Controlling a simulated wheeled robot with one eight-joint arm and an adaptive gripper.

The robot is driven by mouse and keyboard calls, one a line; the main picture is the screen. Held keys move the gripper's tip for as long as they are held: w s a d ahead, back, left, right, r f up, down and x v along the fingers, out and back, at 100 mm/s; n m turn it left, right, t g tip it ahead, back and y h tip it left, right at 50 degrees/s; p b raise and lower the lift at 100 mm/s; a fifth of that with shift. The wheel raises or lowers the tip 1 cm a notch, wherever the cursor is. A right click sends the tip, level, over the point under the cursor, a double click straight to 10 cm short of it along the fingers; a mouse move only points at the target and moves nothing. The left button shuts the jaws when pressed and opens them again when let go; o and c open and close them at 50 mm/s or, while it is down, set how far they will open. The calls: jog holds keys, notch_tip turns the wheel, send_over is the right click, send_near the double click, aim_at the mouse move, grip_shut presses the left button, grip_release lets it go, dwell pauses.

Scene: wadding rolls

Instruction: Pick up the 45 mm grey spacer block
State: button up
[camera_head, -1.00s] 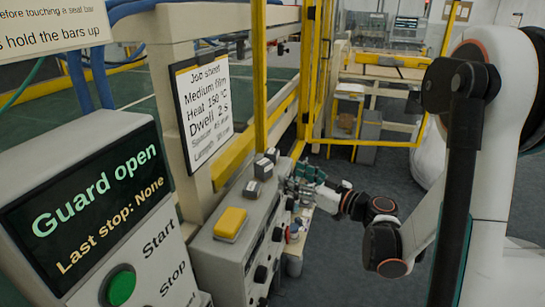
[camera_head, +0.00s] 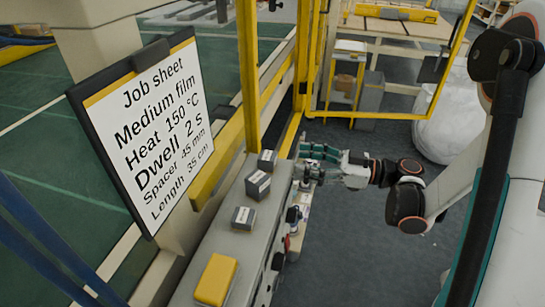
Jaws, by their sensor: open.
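Three small dark grey blocks with pale labels stand in a row on a long grey ledge (camera_head: 213,250): a far block (camera_head: 267,160), a middle block (camera_head: 257,185) and a near block (camera_head: 243,218). Their labels are too small to read, so I cannot tell which is the 45 mm one. My gripper (camera_head: 304,165), with teal fingers, is open just right of the far and middle blocks, beyond the ledge's right edge. It points left toward them, and no block shows between its fingers.
A yellow block (camera_head: 216,280) lies nearer on the ledge. A job sheet (camera_head: 152,130) on the left reads "Spacer 45 mm". A yellow guard frame (camera_head: 250,75) rises behind the blocks. Knobs and small items line the ledge's right side. Open floor (camera_head: 345,245) lies to the right.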

aim_at(275, 157)
jog(key=b+x, duration=0.2)
jog(key=x, duration=0.9)
jog(key=shift+d, duration=0.1)
jog(key=c, duration=1.2)
